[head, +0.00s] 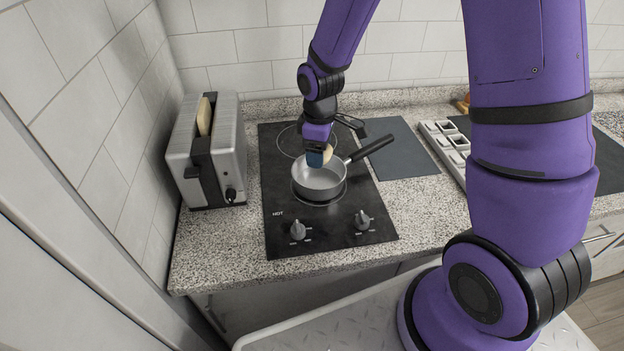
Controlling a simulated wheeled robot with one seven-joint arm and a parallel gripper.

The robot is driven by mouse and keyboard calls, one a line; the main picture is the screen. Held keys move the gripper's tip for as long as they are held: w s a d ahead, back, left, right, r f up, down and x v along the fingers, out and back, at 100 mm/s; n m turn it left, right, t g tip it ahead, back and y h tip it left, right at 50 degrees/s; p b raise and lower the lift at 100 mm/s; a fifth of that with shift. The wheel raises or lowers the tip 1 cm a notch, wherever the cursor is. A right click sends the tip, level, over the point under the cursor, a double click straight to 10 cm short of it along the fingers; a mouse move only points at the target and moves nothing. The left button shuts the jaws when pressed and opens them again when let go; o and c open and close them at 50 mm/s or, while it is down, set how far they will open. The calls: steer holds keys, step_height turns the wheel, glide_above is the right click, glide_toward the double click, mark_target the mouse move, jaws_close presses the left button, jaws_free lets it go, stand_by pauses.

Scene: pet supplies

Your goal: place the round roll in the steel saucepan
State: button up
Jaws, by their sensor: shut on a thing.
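The steel saucepan (312,187) stands on the front burner of the black hob, its dark handle (371,148) pointing back and to the right. My gripper (319,157) reaches down from behind, over the back part of the pan. It is shut on the round roll (328,152), a pale tan piece showing just right of the blue fingertip. Most of the roll is hidden by my gripper. The roll looks to be at about rim height, but I cannot tell whether it touches the pan. The visible pan floor is empty.
A steel toaster (221,139) with a bread slice (204,117) stands left of the hob (275,205). A dark pan with a handle (350,123) is at the back burner. A grey mat (402,150) and a white compartment tray (440,141) lie to the right. Two knobs front the hob.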

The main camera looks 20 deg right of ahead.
mark_target(319, 183)
steer(key=shift+f, duration=4.15)
steer(key=shift+f, duration=0.1)
steer(key=o, duration=0.6)
